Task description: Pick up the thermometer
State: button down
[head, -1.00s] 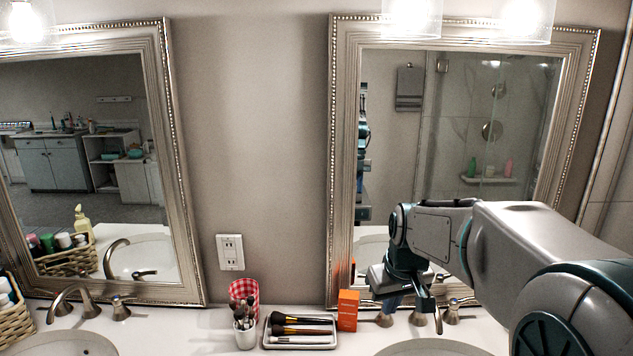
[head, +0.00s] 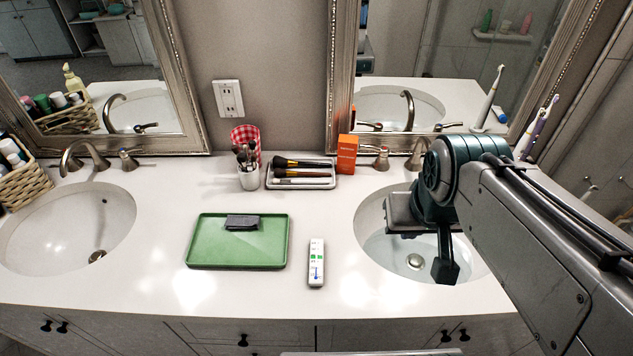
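A slim white device with green and blue marks, which looks like the thermometer (head: 316,263), lies upright in the picture on the white counter, right of the green tray. My gripper (head: 445,268) hangs over the right sink, to the right of the thermometer and apart from it. Its dark finger end points down. Only one finger shows clearly, so its opening cannot be told. Nothing is seen held in it.
A green tray (head: 237,258) holds a dark folded cloth (head: 242,222). A brush cup (head: 248,178), a brush tray (head: 302,184) and an orange box (head: 347,154) stand behind. Sinks (head: 65,230) flank the counter. The counter around the thermometer is clear.

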aim_at(315, 267)
jog(key=z, duration=0.05)
jog(key=k, duration=0.5)
jog(key=z, duration=1.65)
jog(key=k, duration=1)
jog(key=u, duration=1.15)
jog(key=i, duration=1)
